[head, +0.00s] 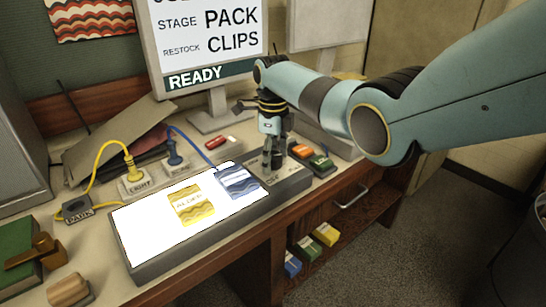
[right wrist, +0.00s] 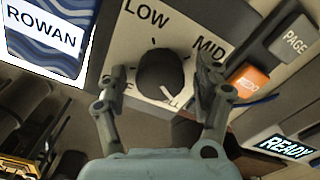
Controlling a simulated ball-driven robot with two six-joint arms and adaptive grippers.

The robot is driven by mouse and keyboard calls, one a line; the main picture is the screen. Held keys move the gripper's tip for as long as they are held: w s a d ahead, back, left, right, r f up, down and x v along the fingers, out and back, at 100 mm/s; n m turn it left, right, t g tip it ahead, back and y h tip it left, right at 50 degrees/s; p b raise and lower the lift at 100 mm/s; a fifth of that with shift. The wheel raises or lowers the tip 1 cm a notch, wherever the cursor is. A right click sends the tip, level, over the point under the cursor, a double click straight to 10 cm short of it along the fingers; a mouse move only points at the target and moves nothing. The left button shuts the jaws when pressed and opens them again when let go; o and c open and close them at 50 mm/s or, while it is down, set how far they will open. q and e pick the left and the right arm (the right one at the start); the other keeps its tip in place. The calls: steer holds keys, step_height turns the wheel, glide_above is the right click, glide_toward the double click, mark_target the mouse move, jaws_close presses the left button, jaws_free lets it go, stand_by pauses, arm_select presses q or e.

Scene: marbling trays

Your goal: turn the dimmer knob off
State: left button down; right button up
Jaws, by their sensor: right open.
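The dimmer knob (right wrist: 162,72) is a round black knob on a pale dial plate in the right wrist view. LOW and MID are printed at its far side; a label ending in LL shows at the near side, and another near-side label is mostly hidden. A small white mark shows on the knob's near side, toward the LL label. My right gripper (right wrist: 158,88) is open, with one finger on each side of the knob; I cannot tell whether they touch it. In the head view my right gripper (head: 272,162) hides the knob, at the light box's right end. My left gripper is not in view.
The lit light box (head: 150,268) holds a yellow packet (head: 191,205) and a blue ROWAN packet (head: 238,182). A button box (head: 320,165) stands just right of my right gripper. LIGHT (head: 133,182) and PARK (head: 77,209) sockets with cables lie left. A monitor (head: 205,45) stands behind.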

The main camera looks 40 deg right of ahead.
steer(key=c, duration=1.2)
steer(key=shift+o, duration=0.2)
steer(key=shift+r, duration=0.1)
